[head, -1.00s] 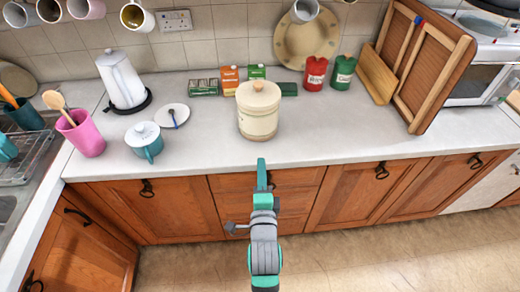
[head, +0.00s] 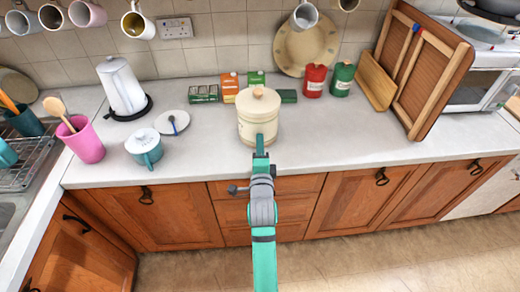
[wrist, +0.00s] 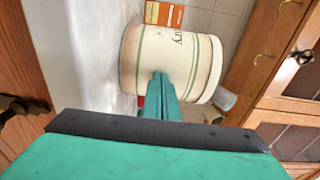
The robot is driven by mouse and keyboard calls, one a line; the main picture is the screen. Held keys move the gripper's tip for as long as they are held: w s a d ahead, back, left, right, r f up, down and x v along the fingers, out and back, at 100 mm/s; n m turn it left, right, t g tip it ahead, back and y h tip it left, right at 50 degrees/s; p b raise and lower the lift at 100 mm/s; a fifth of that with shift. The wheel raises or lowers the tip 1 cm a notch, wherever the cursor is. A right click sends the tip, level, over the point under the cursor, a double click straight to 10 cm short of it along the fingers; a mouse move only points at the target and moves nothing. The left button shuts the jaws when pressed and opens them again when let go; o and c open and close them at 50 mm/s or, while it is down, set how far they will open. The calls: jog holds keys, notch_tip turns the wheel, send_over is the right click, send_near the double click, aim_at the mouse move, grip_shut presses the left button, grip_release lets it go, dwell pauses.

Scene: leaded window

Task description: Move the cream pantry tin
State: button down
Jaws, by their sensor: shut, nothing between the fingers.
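The cream pantry tin (head: 258,112) stands upright on the white worktop, with a lid and a wooden knob on top. In the wrist view the tin (wrist: 190,58) fills the middle, turned on its side by the camera, with green bands and dark lettering. My gripper (head: 260,143) is at the tin's near side, low in front of its body. The closed fingers (wrist: 162,90) point at the tin's side with nothing between them. I cannot tell whether the tips touch the tin. The tin's lower front is partly hidden by my gripper.
Green and orange boxes (head: 229,87) stand behind the tin. Red (head: 315,80) and green (head: 342,78) canisters are at the back right. A teal lidded pot (head: 145,147), a saucer (head: 174,122) and a white kettle (head: 121,86) are at the left. The worktop (head: 330,135) right of the tin is clear.

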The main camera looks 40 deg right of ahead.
jog(key=shift+w+d, duration=0.1)
jog(key=shift+w, duration=0.05)
jog(key=x, duration=1)
jog(key=shift+d, duration=0.1)
